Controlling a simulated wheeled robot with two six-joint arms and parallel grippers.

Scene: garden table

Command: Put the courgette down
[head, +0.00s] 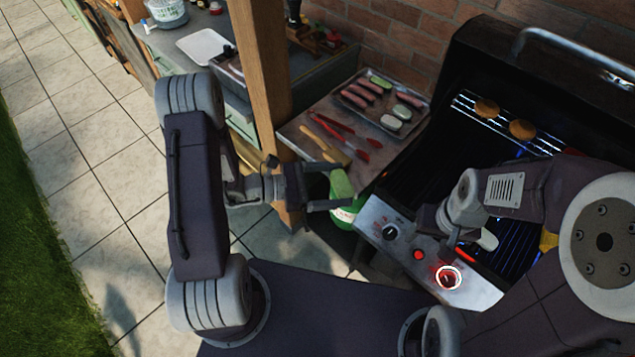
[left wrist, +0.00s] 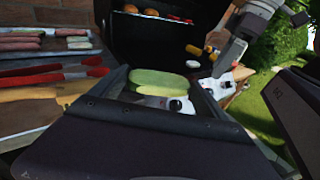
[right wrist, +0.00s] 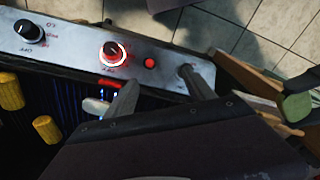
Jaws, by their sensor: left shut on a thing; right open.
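The courgette piece (head: 341,184) is pale green with a darker skin. It is held off any surface, beside the grill's left side table; the left wrist view also shows this courgette (left wrist: 160,82) between the fingers. My left gripper (head: 338,190) is shut on it. My right gripper (head: 470,238) is over the front of the grill (head: 412,185), near the control panel (head: 388,232). In the right wrist view its fingers (right wrist: 160,92) are apart with nothing between them. A pale piece (right wrist: 95,107) lies beside one fingertip on the grill side; I cannot tell what it is.
A metal tray (head: 358,118) with sausages and courgette slices stands on the side table (head: 297,128). Red tongs (head: 345,133) lie in front of it. Buns (head: 522,129) sit on the upper rack. Corn pieces (right wrist: 47,128) are on the grill. A green gas bottle (head: 345,216) stands below.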

